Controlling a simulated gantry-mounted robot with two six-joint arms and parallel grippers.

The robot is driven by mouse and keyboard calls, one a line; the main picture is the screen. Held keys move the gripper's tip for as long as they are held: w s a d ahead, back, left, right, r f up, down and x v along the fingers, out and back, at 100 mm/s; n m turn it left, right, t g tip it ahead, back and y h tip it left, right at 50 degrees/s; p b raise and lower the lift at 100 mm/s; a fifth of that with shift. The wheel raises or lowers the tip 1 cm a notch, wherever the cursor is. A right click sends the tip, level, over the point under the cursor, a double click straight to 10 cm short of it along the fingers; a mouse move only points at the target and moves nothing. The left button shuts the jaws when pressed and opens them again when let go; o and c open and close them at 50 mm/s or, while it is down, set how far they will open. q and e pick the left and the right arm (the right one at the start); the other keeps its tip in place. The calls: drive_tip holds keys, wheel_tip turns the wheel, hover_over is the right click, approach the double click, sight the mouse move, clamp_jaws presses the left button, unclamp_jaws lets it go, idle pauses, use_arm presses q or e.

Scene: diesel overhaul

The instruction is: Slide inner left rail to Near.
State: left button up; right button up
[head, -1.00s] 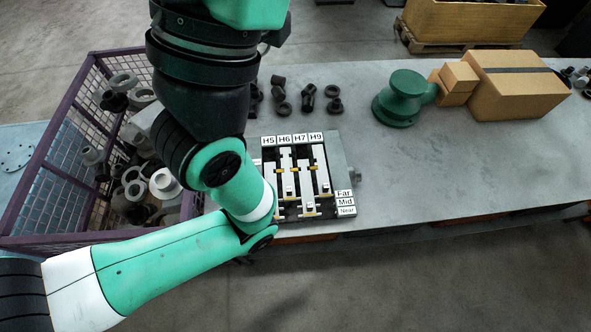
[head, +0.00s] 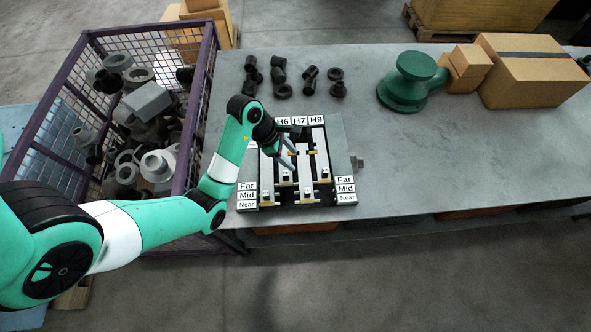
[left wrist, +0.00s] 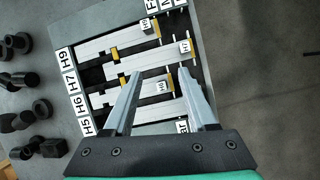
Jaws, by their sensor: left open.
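The rail fixture (head: 341,150) lies on the table with white sliding rails under labels H6, H7 and H9; my left gripper covers H5. The H7 block (head: 307,191) sits closer to the Near end. My left gripper (head: 289,160) is open over the fixture, pointing down. In the left wrist view its fingers (left wrist: 159,76) appear either side of the H6 block (left wrist: 162,87), with no visible contact. Height above it is unclear. My right gripper is out of view.
Several dark fittings (head: 281,90) lie behind the fixture. A green flanged part (head: 407,85) and cardboard boxes (head: 530,72) stand at the back right. A purple wire bin (head: 200,105) of parts stands at the left. The table right of the fixture is clear.

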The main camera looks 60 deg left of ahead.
use_arm(q)
drive_tip(key=n, duration=0.2)
approach(284, 173)
drive_tip(key=b+x, duration=0.3)
drive_tip(key=x, duration=0.8)
drive_tip(key=shift+f, duration=0.2)
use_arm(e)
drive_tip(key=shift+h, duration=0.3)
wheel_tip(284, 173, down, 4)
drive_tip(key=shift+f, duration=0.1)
use_arm(q)
drive_tip(key=shift+c, duration=0.3)
clamp_jaws()
